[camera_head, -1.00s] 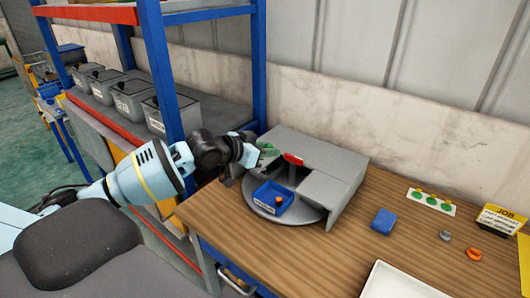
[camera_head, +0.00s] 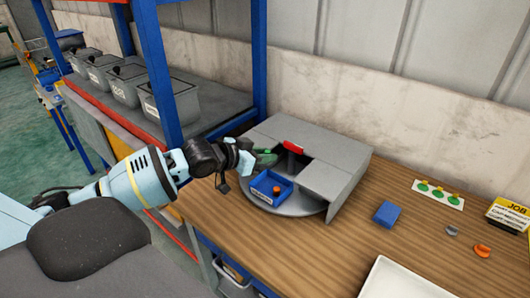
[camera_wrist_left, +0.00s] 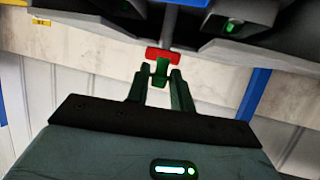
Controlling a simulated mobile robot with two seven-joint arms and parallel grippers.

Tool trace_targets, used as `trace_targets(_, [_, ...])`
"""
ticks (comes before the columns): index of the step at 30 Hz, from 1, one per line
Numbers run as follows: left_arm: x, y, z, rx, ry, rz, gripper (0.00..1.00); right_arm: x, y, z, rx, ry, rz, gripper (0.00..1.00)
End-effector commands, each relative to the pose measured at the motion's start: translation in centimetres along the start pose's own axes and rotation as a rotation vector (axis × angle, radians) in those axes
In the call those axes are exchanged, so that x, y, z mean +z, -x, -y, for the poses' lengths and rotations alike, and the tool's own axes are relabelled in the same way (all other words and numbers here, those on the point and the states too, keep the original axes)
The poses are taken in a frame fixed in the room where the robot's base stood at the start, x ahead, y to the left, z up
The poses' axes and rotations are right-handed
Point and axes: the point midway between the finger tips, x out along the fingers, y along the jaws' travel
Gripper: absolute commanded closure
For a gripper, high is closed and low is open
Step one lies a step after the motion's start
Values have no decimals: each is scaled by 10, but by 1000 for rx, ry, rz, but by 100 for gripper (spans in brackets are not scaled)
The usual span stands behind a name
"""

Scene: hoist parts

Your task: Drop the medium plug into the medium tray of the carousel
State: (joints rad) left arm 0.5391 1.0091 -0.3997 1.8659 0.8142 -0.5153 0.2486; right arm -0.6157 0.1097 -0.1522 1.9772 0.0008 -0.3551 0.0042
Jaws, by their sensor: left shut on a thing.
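My left gripper (camera_head: 266,158) is just behind the blue tray, left of the red tab. The left wrist view shows its fingers shut on a small green piece (camera_wrist_left: 160,72), perhaps the medium plug. The red tab appears just beyond it there.
A blue box (camera_head: 387,214), a grey piece (camera_head: 452,230) and an orange piece (camera_head: 482,250) lie on the bench to the right. A white tray (camera_head: 405,285) is at the front. A shelf with several grey bins (camera_head: 173,106) and a blue post stands at left.

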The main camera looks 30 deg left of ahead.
Motion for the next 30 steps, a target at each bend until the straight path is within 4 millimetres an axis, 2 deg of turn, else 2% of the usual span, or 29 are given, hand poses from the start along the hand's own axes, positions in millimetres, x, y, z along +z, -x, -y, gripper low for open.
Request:
trace_targets(1, [-1, 0, 0, 0, 0, -1, 98, -1, 0, 0, 0, -1, -2, 64])
trace_targets(2, [-1, 0, 0, 0, 0, -1, 76, -1, 0, 0, 0, 0, -2, 64])
trace_targets(6, [-1, 0, 0, 0, 0, -1, 57, -1, 0, 0, 0, 0, -2, 64])
trace_targets(8, [-1, 0, 0, 0, 0, -1, 51, -1, 0, 0, 0, 0, -2, 64])
trace_targets(20, [0, 7, 0, -1, 0, 0, 51, -2, 0, -4, 0, 15, -3, 64])
trace_targets(30, [-1, 49, 1, -2, -3, 1, 51, -11, 1, -5, 3, 20, -19, 64])
